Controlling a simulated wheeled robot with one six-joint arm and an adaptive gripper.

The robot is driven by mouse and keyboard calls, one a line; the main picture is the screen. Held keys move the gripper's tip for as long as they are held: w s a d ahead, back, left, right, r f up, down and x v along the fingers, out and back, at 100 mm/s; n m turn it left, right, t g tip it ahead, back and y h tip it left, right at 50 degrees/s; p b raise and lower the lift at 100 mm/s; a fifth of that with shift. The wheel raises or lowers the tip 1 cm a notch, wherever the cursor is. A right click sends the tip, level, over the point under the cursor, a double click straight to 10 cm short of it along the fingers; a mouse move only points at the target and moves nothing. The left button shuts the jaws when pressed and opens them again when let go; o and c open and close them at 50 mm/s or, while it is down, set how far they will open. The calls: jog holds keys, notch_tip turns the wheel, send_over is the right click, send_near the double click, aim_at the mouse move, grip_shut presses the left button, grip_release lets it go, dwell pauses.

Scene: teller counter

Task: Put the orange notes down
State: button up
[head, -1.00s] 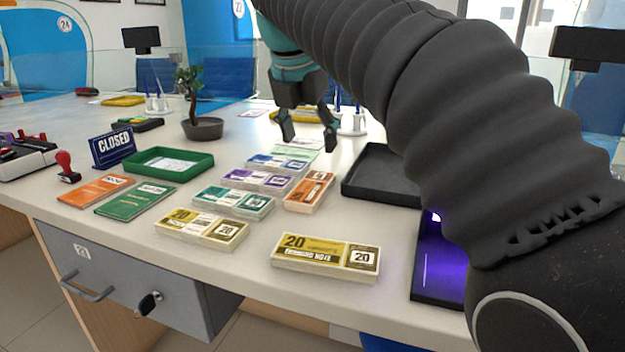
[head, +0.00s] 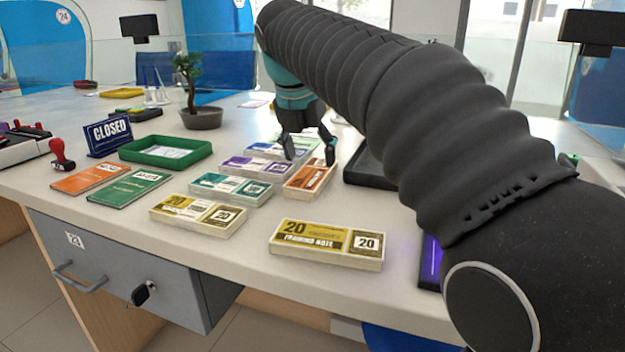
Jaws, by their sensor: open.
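The orange notes (head: 309,180) are a banded stack lying on the counter, to the right of the purple and teal stacks. My gripper (head: 310,154) is open, its two dark fingers pointing down around the far end of the orange stack. In this view the left finger overlaps the edge of the purple stack. I cannot tell whether the fingers touch the orange notes. Nothing is visibly held off the counter.
Purple (head: 256,168), teal (head: 230,188) and yellow-brown stacks (head: 197,214) lie to the left. A larger 20 stack (head: 325,245) lies in front. A black tray (head: 372,167) is close on the right. A green tray (head: 166,153) and a plant (head: 200,117) stand further left.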

aim_at(313, 172)
jog(key=b+x, duration=0.1)
jog(key=x, duration=0.3)
jog(key=shift+f, duration=0.25)
jog(key=shift+r, duration=0.1)
jog(key=c, duration=1)
